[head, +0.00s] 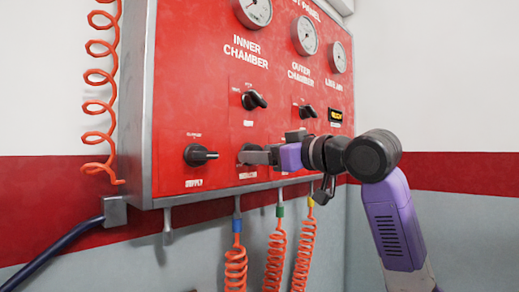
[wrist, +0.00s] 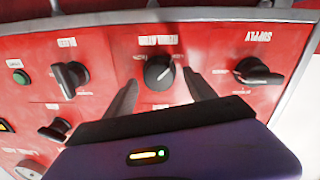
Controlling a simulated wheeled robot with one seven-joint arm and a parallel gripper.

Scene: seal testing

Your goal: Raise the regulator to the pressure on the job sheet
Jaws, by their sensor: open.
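The regulator knob (wrist: 159,72) is a round black knob with a light pointer line, under an upside-down REGULATOR label in the wrist view. My gripper (wrist: 160,78) is open, with one finger on each side of the knob and visible gaps to it. In the head view my gripper (head: 262,156) reaches the lower row of the red panel (head: 215,110) from the right and hides most of the regulator. Dial gauges sit along the panel's top: inner chamber (head: 254,10), outer chamber (head: 304,36) and a third (head: 339,57). Their readings are too small to tell. No job sheet is visible.
The black supply handle (head: 200,155) is left of the regulator. Black handles sit above it under the inner chamber (head: 254,100) and outer chamber (head: 307,111) gauges. Coiled orange hoses (head: 236,265) hang below the panel.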

